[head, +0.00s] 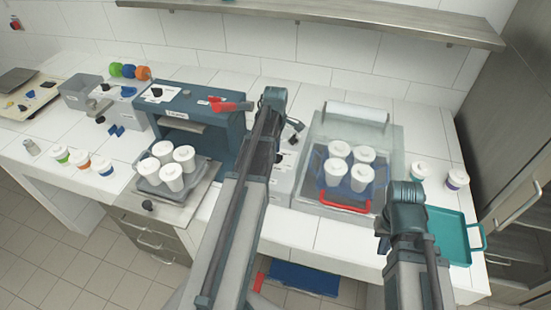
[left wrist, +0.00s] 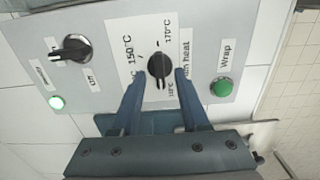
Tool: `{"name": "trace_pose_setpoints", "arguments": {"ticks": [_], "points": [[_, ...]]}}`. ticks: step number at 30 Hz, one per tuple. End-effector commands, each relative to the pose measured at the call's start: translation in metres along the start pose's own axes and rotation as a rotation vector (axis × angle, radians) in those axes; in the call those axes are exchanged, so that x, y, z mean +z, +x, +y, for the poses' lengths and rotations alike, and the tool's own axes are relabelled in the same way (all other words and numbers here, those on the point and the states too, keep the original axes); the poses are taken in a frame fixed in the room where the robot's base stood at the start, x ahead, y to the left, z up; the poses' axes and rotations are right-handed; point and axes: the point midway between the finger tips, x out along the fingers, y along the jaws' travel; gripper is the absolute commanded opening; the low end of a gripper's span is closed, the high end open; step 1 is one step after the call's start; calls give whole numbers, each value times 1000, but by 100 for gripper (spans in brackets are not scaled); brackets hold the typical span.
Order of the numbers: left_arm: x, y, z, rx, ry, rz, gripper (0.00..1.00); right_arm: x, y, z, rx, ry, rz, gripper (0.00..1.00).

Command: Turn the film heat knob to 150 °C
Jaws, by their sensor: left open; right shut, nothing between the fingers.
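In the left wrist view, the black film heat knob (left wrist: 159,66) sits on a grey panel (left wrist: 105,30) between printed 150 °C and 170 °C labels, with a smaller label below it. A ridge crosses the knob's face; its exact setting is hard to read. My left gripper (left wrist: 158,80) is open, its fingertips on either side of the knob; whether they touch it I cannot tell. In the head view, my left gripper (head: 294,128) is small and partly hidden by its arm, near the wrapping machine. My right gripper (head: 384,244) is at the counter's front, shut and empty.
In the head view, the clear-sided machine (head: 396,150) holds several white cups. A teal tray (head: 454,225) lies at right.

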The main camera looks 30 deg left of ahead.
Motion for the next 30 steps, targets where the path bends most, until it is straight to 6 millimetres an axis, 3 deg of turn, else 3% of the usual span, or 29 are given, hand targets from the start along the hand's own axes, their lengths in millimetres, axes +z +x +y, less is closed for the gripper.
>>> {"name": "trace_pose_setpoints", "arguments": {"ticks": [11, 18, 30], "points": [[0, 6, 0, 0, 0, 0, 43, 0, 6, -1, 0, 1, 0, 0], [0, 6, 0, 0, 0, 0, 0, 0, 6, -1, 0, 1, 0, 0], [0, 6, 0, 0, 11, 0, 0, 0, 6, -1, 0, 1, 0, 0]]}}
